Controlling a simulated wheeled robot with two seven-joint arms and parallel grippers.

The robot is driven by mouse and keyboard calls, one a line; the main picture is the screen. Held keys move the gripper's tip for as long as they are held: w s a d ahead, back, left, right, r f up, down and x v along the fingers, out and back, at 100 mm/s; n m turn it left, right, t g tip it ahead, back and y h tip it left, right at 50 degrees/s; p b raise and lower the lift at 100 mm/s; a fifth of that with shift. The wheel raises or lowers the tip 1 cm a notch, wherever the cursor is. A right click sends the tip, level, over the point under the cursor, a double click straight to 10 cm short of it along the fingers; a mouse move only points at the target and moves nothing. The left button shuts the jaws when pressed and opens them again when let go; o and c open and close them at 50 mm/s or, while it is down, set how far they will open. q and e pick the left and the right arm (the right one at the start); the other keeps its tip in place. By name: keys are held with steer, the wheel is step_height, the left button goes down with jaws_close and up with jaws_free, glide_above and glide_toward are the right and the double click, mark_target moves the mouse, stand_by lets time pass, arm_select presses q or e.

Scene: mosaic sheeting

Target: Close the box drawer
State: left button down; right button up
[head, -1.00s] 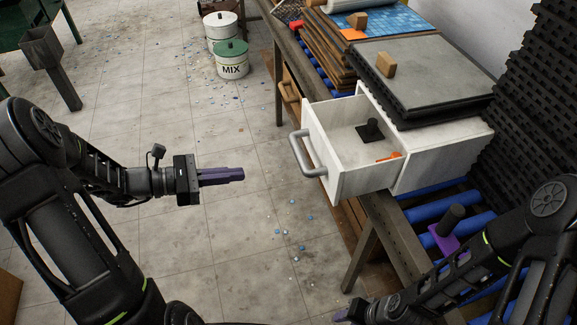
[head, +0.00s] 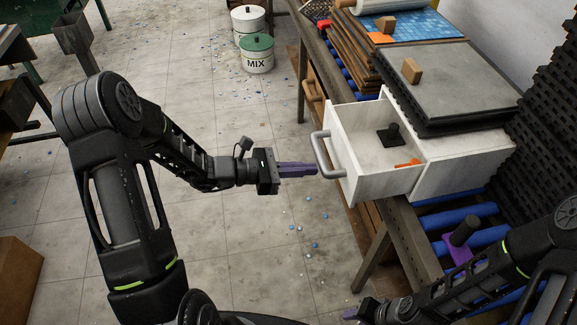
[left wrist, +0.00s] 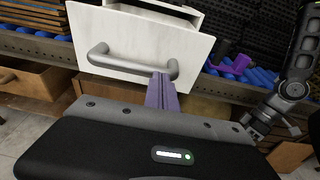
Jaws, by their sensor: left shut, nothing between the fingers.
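The white box (head: 462,165) stands on the bench with its drawer (head: 372,178) pulled out toward the left. The drawer has a grey bar handle (head: 325,155) on its front. Inside the drawer lie a black object with an upright knob (head: 391,135) and a small orange piece (head: 408,163). My left gripper (head: 314,170) is shut and empty, its purple fingertips close to the handle. In the left wrist view the fingers (left wrist: 161,92) reach up to the right end of the handle (left wrist: 130,66) in front of the drawer front (left wrist: 140,35); contact is unclear. My right gripper (head: 355,312) is low in the head view, its jaws unclear.
A grey slab on black sheets (head: 450,85) lies on top of the box, with a wooden block (head: 411,70) on it. Stacked boards (head: 345,60) lie behind. Blue rollers (head: 448,217) run along the bench.

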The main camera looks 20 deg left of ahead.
arm_select(q)
steer(key=shift+w+d+f, duration=0.1)
steer(key=shift+w+d, duration=0.1)
steer(key=shift+d, duration=0.1)
steer(key=shift+d, duration=0.1)
steer(key=r+b+x, duration=0.1)
steer(key=b+x, duration=0.1)
steer(key=x, duration=0.3)
steer(key=r+b+x, duration=0.1)
steer(key=x, duration=0.3)
steer(key=r+b+x, duration=0.1)
steer(key=b+x, duration=0.1)
steer(key=x, duration=0.3)
steer(key=shift+w+d+b, duration=0.35)
steer(key=shift+d, duration=0.25)
steer(key=shift+w+d, duration=0.1)
steer(key=shift+d, duration=0.1)
steer(key=shift+r, duration=0.2)
steer(key=shift+d+r, duration=0.1)
